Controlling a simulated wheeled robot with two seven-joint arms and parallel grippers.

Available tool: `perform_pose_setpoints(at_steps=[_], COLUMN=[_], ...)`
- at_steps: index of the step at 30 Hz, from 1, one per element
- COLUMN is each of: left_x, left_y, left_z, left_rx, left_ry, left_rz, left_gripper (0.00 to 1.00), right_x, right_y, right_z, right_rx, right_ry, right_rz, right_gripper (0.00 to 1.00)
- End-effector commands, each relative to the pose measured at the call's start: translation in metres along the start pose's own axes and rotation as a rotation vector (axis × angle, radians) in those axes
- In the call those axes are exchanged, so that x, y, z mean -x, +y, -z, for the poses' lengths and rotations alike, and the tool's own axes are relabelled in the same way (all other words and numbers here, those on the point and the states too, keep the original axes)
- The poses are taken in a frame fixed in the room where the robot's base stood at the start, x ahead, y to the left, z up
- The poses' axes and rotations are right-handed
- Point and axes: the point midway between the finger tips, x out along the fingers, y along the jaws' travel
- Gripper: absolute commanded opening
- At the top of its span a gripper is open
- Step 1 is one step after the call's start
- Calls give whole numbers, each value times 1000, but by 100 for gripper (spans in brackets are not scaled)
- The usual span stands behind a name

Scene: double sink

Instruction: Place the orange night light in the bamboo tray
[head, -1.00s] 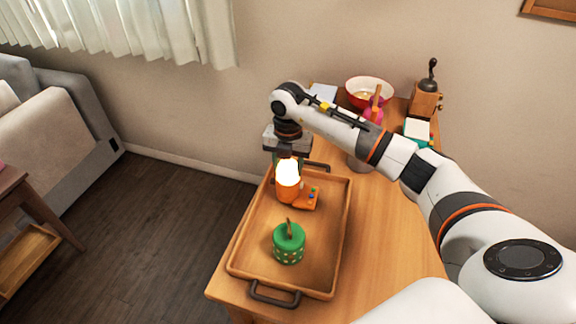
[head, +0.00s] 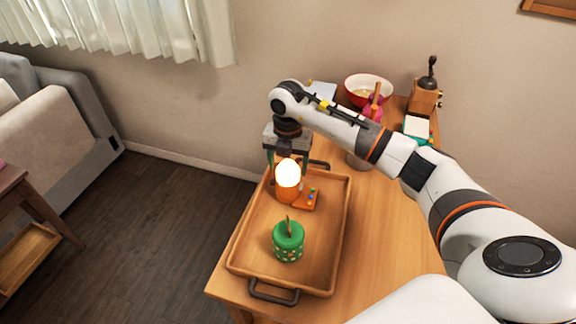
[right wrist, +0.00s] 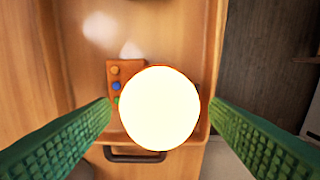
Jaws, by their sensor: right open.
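The orange night light (head: 288,189) has a glowing round top and a flat base with coloured buttons. It stands upright inside the bamboo tray (head: 338,245), towards the tray's far end. In the right wrist view its bright globe (right wrist: 159,107) lies between two green fingers, with gaps on both sides. My right gripper (head: 287,172) is open around and above the light, apparently not touching it. The light hides part of the fingers in the head view. The tray's rim (right wrist: 212,60) also shows in the right wrist view. My left gripper is not in view.
A green dotted candle-like object (head: 289,243) stands in the near half of the tray. A red bowl (head: 369,91), a coffee grinder (head: 425,98) and a pink item (head: 373,112) stand at the table's back. The table right of the tray (head: 385,240) is clear.

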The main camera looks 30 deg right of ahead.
Motion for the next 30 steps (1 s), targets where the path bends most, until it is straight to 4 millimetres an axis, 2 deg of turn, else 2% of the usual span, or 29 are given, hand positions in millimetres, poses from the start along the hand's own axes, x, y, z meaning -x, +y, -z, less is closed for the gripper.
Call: perform_pose_setpoints(at_steps=[9, 15, 21, 30], left_x=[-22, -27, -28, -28], left_y=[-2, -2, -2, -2], left_z=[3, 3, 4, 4], left_rx=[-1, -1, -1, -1], left_ry=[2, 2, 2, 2], left_rz=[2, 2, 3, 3], left_gripper=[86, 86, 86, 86], right_x=[64, 98, 110, 111], right_y=[0, 0, 0, 0], right_z=[1, 0, 0, 0], right_rx=[1, 0, 0, 0], right_ry=[5, 3, 1, 0], right_rz=[4, 1, -1, -1], right_gripper=[70, 70, 70, 70])
